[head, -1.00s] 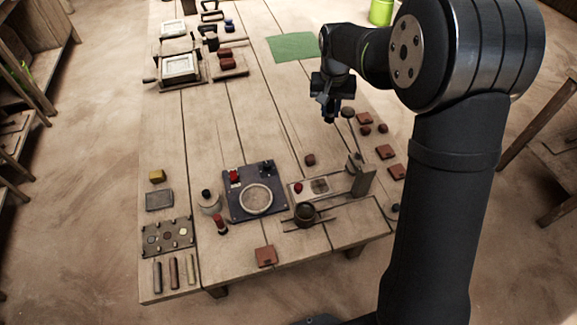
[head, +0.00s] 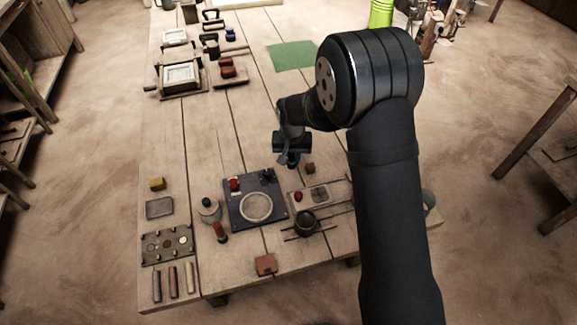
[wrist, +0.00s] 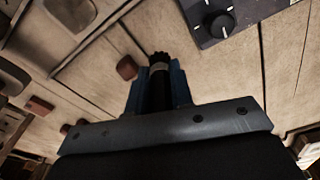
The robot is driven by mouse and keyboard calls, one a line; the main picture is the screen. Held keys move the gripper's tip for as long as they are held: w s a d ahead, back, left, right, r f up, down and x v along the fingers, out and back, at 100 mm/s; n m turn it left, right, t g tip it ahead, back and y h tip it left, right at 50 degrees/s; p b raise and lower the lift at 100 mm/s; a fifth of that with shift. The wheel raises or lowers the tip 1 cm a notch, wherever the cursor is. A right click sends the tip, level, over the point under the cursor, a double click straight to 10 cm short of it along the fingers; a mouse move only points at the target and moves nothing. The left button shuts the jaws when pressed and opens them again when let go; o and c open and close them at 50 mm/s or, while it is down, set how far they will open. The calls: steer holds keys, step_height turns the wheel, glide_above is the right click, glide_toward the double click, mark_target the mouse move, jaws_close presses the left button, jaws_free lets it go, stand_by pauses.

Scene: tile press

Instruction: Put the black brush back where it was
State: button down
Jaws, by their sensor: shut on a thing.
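My gripper (head: 287,160) hangs above the table, just behind the dark blue plate with the round disc. In the wrist view my gripper (wrist: 160,80) has its blue fingers shut on the black brush (wrist: 158,92), a dark upright cylinder with a paler band and a dark, ragged top end. The brush is too small and dark to make out clearly in the head view. No marked place for the brush can be told from these frames.
Below my gripper are the dark blue plate (head: 277,216) with a red button and knob, and a small brown block (head: 310,167). A dark pot (head: 306,223) stands to the right. A green mat (head: 290,57) lies behind. My arm hides the table's right side.

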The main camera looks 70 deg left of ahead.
steer(key=shift+s+a+f, duration=0.3)
steer(key=shift+s+f, duration=0.1)
steer(key=shift+s, duration=0.05)
steer(key=shift+f, duration=1.9)
steer(key=shift+f, duration=0.15)
steer(key=c, duration=1.3)
jaws_free()
steer(key=r, duration=0.8)
steer(key=d+r, duration=0.1)
steer(key=r, duration=0.3)
steer(key=shift+s+r, duration=0.15)
steer(key=shift+r, duration=0.05)
